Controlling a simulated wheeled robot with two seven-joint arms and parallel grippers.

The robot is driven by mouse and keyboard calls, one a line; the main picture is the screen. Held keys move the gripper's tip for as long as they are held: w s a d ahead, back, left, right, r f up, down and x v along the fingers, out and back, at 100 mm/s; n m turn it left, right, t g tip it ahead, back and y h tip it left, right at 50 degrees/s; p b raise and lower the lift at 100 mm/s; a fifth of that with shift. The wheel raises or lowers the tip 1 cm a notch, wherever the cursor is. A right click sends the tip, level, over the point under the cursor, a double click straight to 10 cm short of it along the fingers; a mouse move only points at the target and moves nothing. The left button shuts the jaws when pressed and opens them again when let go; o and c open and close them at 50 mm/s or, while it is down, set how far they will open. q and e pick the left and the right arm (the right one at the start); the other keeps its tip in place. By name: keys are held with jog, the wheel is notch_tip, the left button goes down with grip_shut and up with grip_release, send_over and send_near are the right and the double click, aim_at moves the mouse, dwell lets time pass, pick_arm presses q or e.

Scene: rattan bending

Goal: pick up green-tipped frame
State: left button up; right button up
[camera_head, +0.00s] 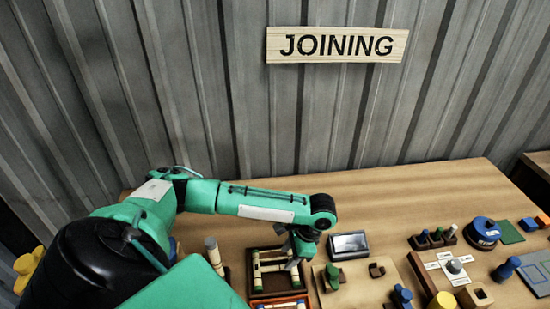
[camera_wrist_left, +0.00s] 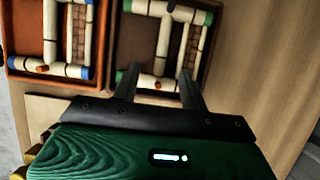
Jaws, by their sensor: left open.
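The green-tipped frame (camera_wrist_left: 163,43), made of pale rods with green ends, lies in a brown tray (camera_wrist_left: 211,52) in the left wrist view. In the head view the green-tipped frame (camera_head: 257,272) shows partly behind my gripper. My left gripper (camera_head: 293,266) is open above the right side of this frame. In the wrist view its two fingers (camera_wrist_left: 159,84) reach over the near part of the frame, spread apart with the frame's middle rod between them in the picture. Contact cannot be told. My right gripper is not in view.
A tray with a blue-tipped frame (camera_wrist_left: 52,40) stands beside the green one. Blocks and pegs crowd the right. The back of the table (camera_head: 420,190) is clear.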

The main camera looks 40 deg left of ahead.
aim_at(280, 266)
pick_arm(q)
jog(key=shift+s+a+f+p, duration=0.1)
jog(key=shift+a+f+p, duration=0.15)
jog(key=shift+f, duration=0.25)
jog(key=p+x, duration=0.2)
jog(key=x, duration=0.2)
jog(key=shift+f, duration=0.3)
grip_shut()
